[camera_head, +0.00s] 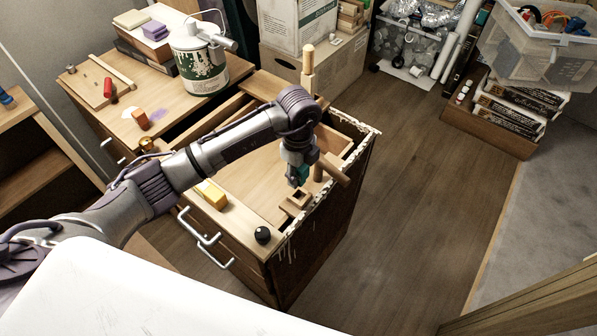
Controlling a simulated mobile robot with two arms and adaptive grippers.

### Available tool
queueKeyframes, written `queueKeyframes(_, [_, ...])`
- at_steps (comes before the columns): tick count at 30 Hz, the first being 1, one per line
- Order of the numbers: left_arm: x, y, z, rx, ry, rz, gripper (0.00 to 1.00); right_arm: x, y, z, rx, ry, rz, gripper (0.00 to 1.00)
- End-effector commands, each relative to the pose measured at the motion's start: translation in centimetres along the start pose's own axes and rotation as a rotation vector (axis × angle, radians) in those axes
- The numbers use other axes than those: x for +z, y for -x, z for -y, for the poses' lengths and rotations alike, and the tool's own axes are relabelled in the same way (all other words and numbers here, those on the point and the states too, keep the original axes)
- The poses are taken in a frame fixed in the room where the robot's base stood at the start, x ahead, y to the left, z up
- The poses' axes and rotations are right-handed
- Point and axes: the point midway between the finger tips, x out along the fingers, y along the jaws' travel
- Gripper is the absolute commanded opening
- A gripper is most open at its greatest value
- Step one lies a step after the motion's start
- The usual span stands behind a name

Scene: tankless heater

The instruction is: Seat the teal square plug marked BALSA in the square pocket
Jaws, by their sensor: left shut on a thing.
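My left gripper (298,178) reaches in from the left over the front wooden cabinet. It is shut on the teal square plug (302,173), which shows as a small teal patch between the dark fingers. The BALSA marking cannot be read. A small wooden block with a square opening (296,200), which looks like the square pocket, sits on the cabinet top near its right edge. The plug is close above this block, slightly beyond it in the picture; whether they touch cannot be told. My right gripper is out of view.
An orange-yellow block (211,195) and a black knob (263,235) sit on the cabinet top (235,213). A paint can (200,70) stands behind. The floor (430,170) at right is clear.

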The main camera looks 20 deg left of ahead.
Motion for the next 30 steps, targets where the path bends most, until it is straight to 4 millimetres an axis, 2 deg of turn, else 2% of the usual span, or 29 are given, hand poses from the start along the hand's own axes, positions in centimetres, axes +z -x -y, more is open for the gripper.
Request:
queueKeyframes(21, [0.0, -4.8, 0.0, 0.001, -0.001, 0.001, 0.01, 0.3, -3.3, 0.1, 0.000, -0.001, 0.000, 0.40])
queueKeyframes(30, [0.0, -5.4, 0.0, 0.000, -0.001, 0.000, 0.01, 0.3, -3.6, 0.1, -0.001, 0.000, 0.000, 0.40])
